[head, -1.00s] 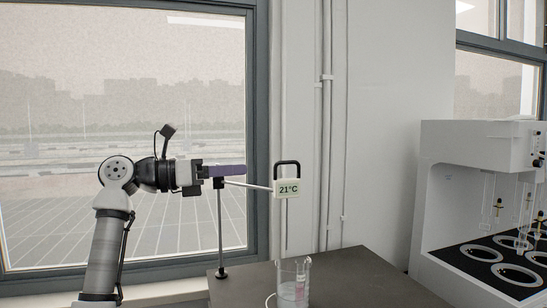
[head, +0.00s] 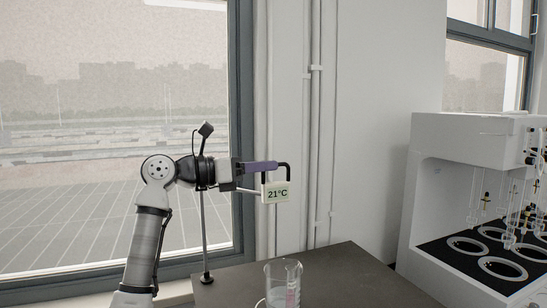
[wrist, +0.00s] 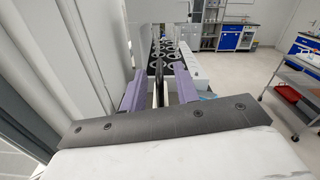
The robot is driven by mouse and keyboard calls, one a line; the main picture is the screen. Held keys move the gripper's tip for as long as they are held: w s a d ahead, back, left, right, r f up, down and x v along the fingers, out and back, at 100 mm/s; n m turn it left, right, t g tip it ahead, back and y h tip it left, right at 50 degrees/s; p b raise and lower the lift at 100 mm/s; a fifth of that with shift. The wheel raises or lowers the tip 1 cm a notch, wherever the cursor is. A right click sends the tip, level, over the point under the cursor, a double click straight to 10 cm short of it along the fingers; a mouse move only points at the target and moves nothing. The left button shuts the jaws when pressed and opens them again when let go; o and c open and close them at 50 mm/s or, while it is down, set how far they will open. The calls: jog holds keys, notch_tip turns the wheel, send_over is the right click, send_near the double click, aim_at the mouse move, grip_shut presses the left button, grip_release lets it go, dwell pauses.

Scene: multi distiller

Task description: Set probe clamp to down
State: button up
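The probe clamp is a white box (head: 276,193) reading 21°C, with a black loop handle (head: 288,173) on top. It is held on a thin side arm from a vertical stand rod (head: 204,235), above a glass beaker (head: 284,285). My gripper (head: 274,167), with purple fingers, is level with the handle and overlaps it in the head view. In the wrist view the two fingers of my gripper (wrist: 159,88) are apart, with the dark handle bar (wrist: 158,85) between them. I cannot tell whether either finger touches it.
The stand and beaker are on a dark bench top (head: 345,280). A white multi-place distiller (head: 470,185) with several ringed places stands at the right. A window and wall pipes (head: 314,150) are behind the arm.

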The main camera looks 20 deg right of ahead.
jog(key=shift+w+d+p, duration=0.1)
jog(key=shift+d+p, duration=0.25)
jog(key=shift+d, duration=1.15)
jog(key=shift+c, duration=0.2)
grip_shut()
